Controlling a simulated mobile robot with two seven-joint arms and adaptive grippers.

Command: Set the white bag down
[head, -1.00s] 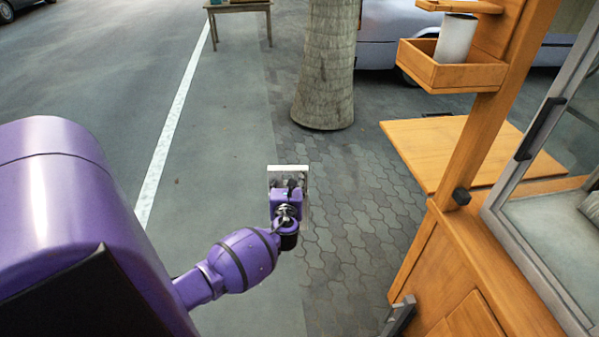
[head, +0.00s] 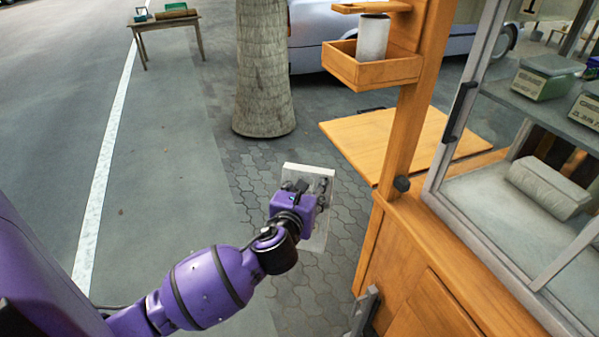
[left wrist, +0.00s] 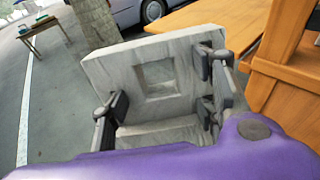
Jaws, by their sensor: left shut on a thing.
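My left gripper (head: 305,188) is shut on a pale white-grey, block-shaped thing, which I take to be the white bag (head: 322,222). It is held in the air over the paving, beside the wooden stall. In the left wrist view the bag (left wrist: 115,72) is tilted and its face has a square recess. The dark fingers of the left gripper (left wrist: 163,98) lie along its left and right sides. The gripper hides part of the bag in the head view.
A wooden stall (head: 440,235) with a side shelf (head: 400,138) stands close on the right. Its glass case (head: 490,205) holds a pale bundle (head: 550,188) and several boxes. A tree trunk (head: 262,70), a car (head: 312,45) and a small table (head: 170,24) stand farther back. Open pavement lies left.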

